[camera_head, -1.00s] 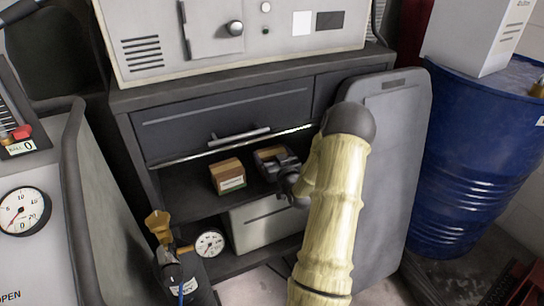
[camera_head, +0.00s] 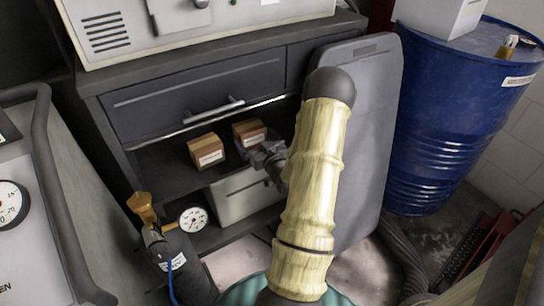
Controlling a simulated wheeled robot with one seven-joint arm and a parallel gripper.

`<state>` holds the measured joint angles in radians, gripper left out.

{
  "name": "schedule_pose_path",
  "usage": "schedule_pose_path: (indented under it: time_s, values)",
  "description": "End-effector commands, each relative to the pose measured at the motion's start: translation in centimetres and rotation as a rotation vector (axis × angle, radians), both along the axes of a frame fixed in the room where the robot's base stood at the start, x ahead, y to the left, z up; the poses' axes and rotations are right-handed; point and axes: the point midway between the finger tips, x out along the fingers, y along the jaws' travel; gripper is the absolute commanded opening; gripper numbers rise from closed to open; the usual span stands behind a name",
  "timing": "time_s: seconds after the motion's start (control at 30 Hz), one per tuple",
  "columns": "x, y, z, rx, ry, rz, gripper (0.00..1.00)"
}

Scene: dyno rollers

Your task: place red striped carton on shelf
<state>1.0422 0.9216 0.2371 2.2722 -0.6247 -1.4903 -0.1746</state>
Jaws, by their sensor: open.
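Two small brown cartons stand upright on the cabinet's open shelf (camera_head: 165,170), a left carton (camera_head: 207,152) and a right carton (camera_head: 249,132). Each has a white label and a darker reddish-brown band on top. At this size I cannot tell which is the red striped carton. My gripper (camera_head: 258,156) is at the shelf opening, in front of and just below the right carton. It is open and appears empty. It hides the right carton's lower part, so I cannot tell whether they touch.
A drawer (camera_head: 200,98) closes off the space above the shelf. A light box (camera_head: 245,197) sits below. A grey panel (camera_head: 370,130) and a blue drum (camera_head: 460,110) stand at right. A gauge (camera_head: 193,219) and brass-topped cylinder (camera_head: 165,255) are at front left.

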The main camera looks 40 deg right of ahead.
Motion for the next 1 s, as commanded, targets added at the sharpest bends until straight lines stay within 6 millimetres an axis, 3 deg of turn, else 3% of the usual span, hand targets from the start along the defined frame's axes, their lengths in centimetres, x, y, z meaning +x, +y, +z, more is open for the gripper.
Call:
schedule_pose_path:
  time_s: [0.5,0.67,1.0]
  values:
    - [-9.6,2.5,0.0,0.002,0.003,-0.003,1.0]
    - [-10.6,2.8,0.0,0.001,0.0,-0.001,1.0]
    - [-10.6,2.9,0.0,0.0,-0.001,-0.001,1.0]
